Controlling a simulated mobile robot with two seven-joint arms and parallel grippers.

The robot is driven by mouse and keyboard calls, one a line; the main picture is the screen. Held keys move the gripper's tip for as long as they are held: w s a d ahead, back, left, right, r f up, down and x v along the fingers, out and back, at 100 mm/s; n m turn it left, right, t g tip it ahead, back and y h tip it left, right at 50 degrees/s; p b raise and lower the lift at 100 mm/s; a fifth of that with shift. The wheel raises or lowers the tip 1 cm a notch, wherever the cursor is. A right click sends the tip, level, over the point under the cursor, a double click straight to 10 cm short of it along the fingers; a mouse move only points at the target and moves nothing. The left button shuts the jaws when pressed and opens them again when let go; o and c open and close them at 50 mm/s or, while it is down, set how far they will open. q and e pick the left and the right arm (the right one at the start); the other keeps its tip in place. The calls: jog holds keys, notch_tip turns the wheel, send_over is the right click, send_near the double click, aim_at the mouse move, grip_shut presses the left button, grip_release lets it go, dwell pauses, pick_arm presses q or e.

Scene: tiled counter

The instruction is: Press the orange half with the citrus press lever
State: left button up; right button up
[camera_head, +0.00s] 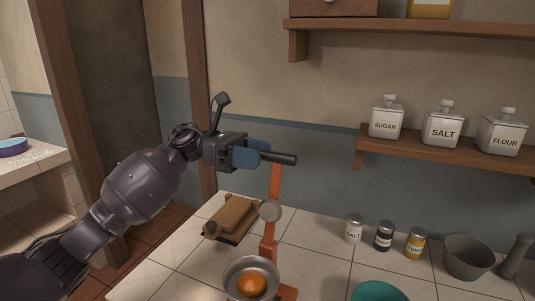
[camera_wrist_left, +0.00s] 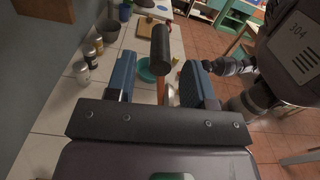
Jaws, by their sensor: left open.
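The citrus press (camera_head: 271,237) stands on the tiled counter, with an orange-red frame and a raised lever that ends in a dark handle (camera_head: 282,158). The orange half (camera_head: 251,284) sits in the metal bowl (camera_head: 232,270) of the press. My left gripper (camera_head: 262,154) is at the lever handle, with its blue fingers around or beside it. In the left wrist view the dark handle (camera_wrist_left: 160,50) lies between the open fingers, with gaps to both sides. My right gripper is not in view.
A teal bowl (camera_head: 380,291) stands right of the press. A wooden block on a dark base (camera_head: 232,217) lies behind it. Small jars (camera_head: 384,236), a grey mortar (camera_head: 466,258) and a pestle (camera_head: 516,257) stand at right. Shelves (camera_head: 440,148) hang on the wall above.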

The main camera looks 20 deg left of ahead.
pick_arm(q)
jog(key=shift+d, duration=1.4)
grip_shut()
